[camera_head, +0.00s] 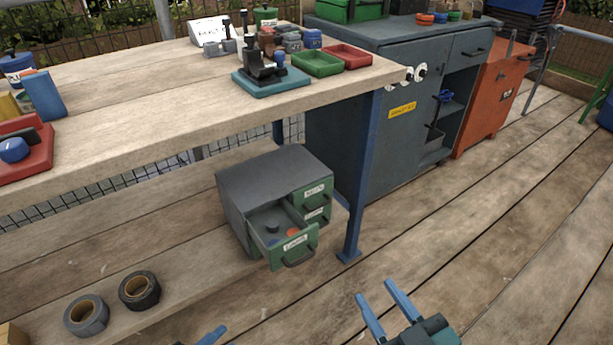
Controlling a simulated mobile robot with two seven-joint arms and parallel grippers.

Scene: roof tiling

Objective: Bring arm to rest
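My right gripper (375,291) is at the bottom of the view, right of centre. Its two blue fingers stand apart with nothing between them, over the plank floor. My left gripper (212,337) barely shows at the bottom edge, left of centre; only a bit of blue finger is in view and the rest is cut off. Neither gripper is seen touching anything. A grey drawer cabinet (262,178) with green drawer fronts stands beneath the workbench. Its lower drawer (296,246) is pulled out, with small items inside.
The wooden workbench (130,105) carries trays and tools, with a blue leg (360,180) near the cabinet. Two tape rolls (87,315) (139,290) lie at lower left. A grey cupboard (400,130) and orange cabinet (492,100) stand behind. The floor at right is clear.

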